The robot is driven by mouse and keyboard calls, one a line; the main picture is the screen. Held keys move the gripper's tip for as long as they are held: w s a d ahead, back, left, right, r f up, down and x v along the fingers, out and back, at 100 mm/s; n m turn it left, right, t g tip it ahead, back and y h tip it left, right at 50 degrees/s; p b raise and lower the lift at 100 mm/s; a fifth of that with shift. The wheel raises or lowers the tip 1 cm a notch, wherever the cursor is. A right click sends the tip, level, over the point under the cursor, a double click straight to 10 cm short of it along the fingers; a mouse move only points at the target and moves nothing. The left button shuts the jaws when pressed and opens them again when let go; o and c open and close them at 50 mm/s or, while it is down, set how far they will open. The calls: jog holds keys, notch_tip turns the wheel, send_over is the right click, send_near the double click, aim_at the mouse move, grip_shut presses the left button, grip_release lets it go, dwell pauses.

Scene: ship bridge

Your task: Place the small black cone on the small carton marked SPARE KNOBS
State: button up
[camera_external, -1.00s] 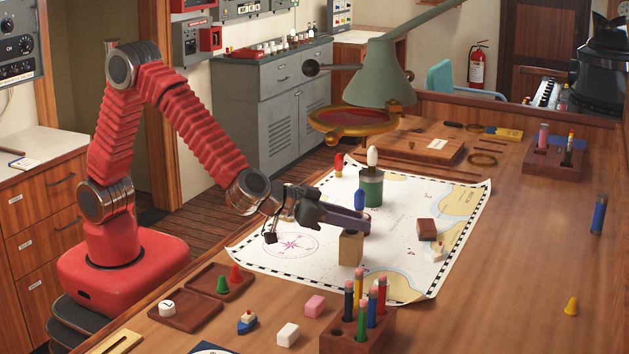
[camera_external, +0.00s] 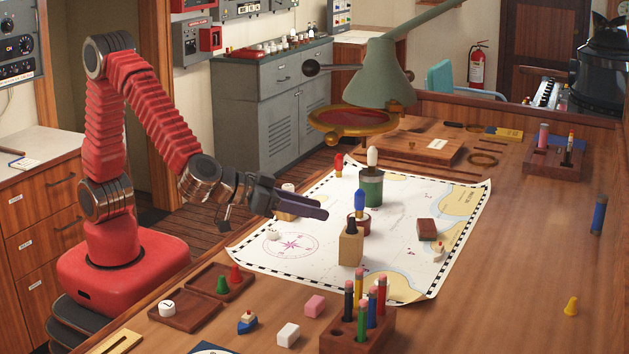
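The small tan carton (camera_external: 351,248) stands upright on the chart in the camera view; its marking is too small to read. A small black cone (camera_external: 351,228) stands on top of the carton, apart from my gripper. My gripper (camera_external: 322,209) is to the left of the cone and a little higher in the picture. Its fingers look open, with nothing between them, though they are seen nearly side-on.
A blue peg-like piece (camera_external: 360,201) and a green can (camera_external: 370,187) stand behind the carton. A pencil block (camera_external: 380,340) is in front. A brown block (camera_external: 426,229) lies to the right. The right of the desk is mostly clear.

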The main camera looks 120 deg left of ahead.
jog(key=shift+s+d+r, duration=0.25)
jog(key=shift+s+d, duration=0.15)
jog(key=shift+s, duration=0.1)
jog(key=s+a+m+g+h, duration=0.1)
jog(key=s+a+g, duration=0.1)
jog(key=s, duration=0.7)
jog(key=s+a+m+g+h, duration=0.2)
jog(key=s+a, duration=0.1)
jog(key=s, duration=0.6)
jog(key=s+d+m+h, duration=0.6)
jog(key=s+d, duration=0.3)
jog(key=s, duration=0.2)
jog(key=shift+s+f, duration=0.4)
jog(key=shift+f, duration=0.05)
jog(key=shift+d, duration=0.1)
